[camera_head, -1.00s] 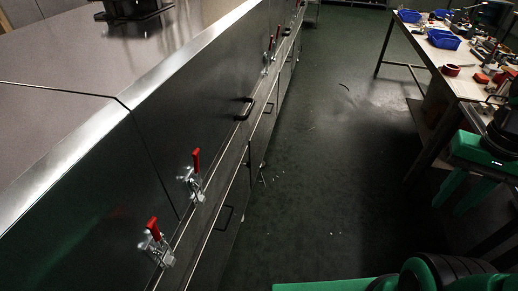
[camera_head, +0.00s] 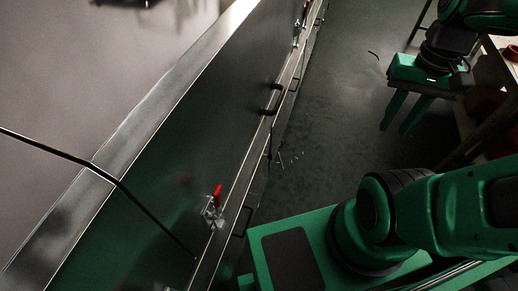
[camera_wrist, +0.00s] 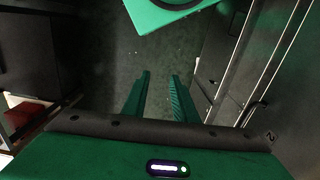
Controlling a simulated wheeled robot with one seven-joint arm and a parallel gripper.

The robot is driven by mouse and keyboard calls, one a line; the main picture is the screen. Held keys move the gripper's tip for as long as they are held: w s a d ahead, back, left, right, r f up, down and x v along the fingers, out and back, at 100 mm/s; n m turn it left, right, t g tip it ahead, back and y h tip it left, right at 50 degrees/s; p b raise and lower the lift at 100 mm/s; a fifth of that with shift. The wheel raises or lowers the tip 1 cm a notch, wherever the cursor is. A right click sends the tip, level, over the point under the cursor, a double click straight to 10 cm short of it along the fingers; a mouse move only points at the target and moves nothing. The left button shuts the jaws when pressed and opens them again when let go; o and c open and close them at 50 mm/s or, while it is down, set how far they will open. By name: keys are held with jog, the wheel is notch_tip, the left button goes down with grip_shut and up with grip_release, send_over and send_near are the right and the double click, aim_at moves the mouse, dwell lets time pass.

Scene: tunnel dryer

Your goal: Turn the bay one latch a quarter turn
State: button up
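A latch (camera_head: 212,206) with a red upright handle and a bright metal clamp is on the dark side of the dryer, low in the head view. Another red-handled latch (camera_head: 299,27) is farther along the same side. My gripper (camera_head: 402,112) is at the upper right of the head view, away from the dryer side, over the floor. In the wrist view its two green fingers (camera_wrist: 160,98) stand apart with bare floor between them. It is open and empty, touching no latch.
The dryer's side panel (camera_head: 185,160) has black handles (camera_head: 272,101) and metal rails; it also shows at the right in the wrist view (camera_wrist: 240,70). A workbench (camera_head: 490,105) stands at the right edge. The floor (camera_head: 335,110) between is mostly clear, with small bits on it.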

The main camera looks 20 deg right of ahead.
jog(key=shift+w, duration=0.2)
jog(key=w+f+n, duration=0.5)
jog(key=w, duration=0.3)
jog(key=n+t+y, duration=0.3)
jog(key=n+y, duration=0.1)
jog(key=n, duration=0.9)
send_near(271, 155)
jog(key=x, duration=1)
jog(key=shift+w+f, duration=0.15)
jog(key=shift+f, duration=0.1)
